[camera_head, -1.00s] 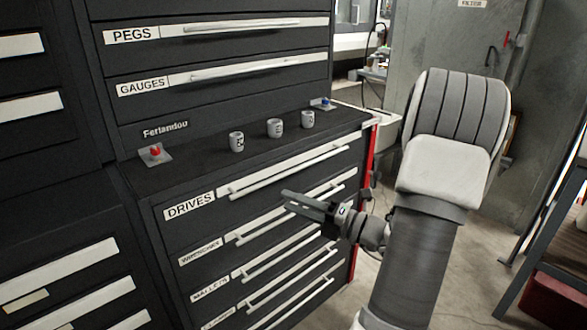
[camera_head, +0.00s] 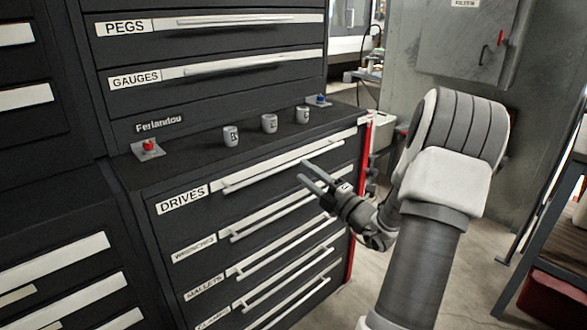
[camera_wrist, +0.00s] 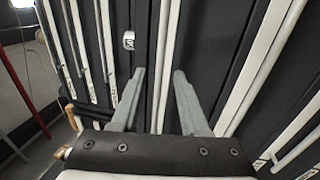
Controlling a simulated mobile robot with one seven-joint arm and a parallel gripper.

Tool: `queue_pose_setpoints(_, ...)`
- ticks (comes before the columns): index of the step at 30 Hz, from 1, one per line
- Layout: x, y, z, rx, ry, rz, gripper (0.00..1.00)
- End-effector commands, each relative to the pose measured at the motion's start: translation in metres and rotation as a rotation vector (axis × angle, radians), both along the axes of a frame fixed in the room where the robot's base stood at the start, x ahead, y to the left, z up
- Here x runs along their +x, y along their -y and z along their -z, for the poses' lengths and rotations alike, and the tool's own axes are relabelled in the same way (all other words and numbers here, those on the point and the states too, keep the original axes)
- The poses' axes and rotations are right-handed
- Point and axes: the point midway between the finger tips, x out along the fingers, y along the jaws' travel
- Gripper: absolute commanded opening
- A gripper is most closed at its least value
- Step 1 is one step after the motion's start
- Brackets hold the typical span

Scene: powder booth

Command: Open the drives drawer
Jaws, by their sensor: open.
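The drives drawer (camera_head: 182,200) is the top drawer of the lower black cabinet and looks shut. Its long pale bar handle (camera_head: 285,167) runs along the drawer's upper front. My gripper (camera_head: 304,172) is open and empty in front of the right part of this handle, its fingertips close to the bar. In the wrist view, my two grey fingers (camera_wrist: 158,74) point at the cabinet front, with the pale handle (camera_wrist: 157,55) appearing between them. I cannot tell whether the fingertips reach past the bar.
Below are the wrenches (camera_head: 194,248) and mallets (camera_head: 204,287) drawers with similar handles. Three grey cups (camera_head: 269,123), a red button (camera_head: 149,146) and a blue one (camera_head: 319,100) sit on the cabinet ledge. Pegs and gauges drawers are above. A shelf (camera_head: 545,230) stands at right; floor between is clear.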

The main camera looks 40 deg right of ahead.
Motion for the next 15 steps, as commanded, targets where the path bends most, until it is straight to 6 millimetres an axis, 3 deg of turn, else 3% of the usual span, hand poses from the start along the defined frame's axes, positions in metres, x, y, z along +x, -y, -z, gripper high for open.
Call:
queue_pose_setpoints(6, 0.037, -0.003, -0.006, -0.002, 0.001, -0.003, 0.45)
queue_pose_setpoints(15, 0.054, -0.004, -0.011, -0.001, -0.001, 0.0, 0.45)
